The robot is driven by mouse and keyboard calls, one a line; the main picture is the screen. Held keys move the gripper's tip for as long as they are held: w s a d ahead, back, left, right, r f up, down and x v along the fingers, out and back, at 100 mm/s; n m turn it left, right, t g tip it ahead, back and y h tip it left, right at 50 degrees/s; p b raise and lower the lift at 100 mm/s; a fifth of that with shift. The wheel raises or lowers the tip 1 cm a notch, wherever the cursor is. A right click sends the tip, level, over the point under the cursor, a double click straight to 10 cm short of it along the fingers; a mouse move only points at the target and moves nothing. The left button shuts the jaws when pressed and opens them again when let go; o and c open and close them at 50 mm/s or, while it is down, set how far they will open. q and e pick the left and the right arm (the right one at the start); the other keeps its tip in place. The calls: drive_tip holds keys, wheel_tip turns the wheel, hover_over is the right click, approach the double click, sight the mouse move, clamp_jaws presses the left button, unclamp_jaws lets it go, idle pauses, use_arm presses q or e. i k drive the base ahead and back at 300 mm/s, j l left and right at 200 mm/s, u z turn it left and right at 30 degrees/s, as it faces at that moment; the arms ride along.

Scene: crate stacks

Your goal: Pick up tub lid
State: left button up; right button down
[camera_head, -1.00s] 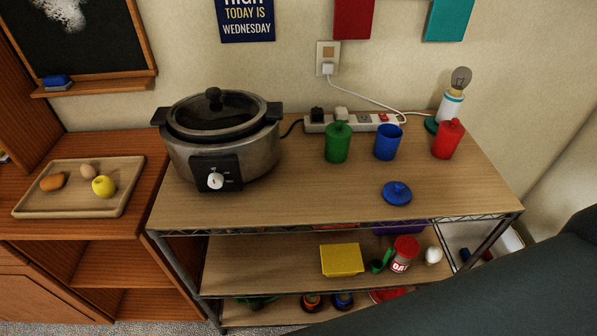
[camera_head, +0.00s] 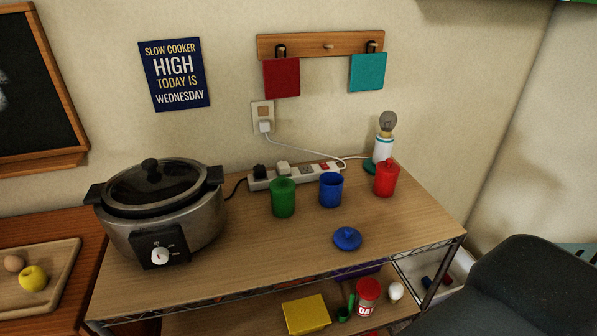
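A round blue lid (camera_head: 347,238) with a knob lies on the wooden top shelf, near its front edge. The open blue tub (camera_head: 331,190) stands upright just behind it, apart from the lid. Neither of my grippers is in view.
A slow cooker (camera_head: 160,213) fills the left of the shelf top (camera_head: 262,255). A power strip (camera_head: 296,176) and lamp (camera_head: 384,146) stand at the back. A dark grey rounded shape (camera_head: 520,285) fills the lower right. A yellow box (camera_head: 306,314) sits on the lower shelf.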

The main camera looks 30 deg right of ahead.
sight(346, 238)
drive_tip(key=z, duration=1.35)
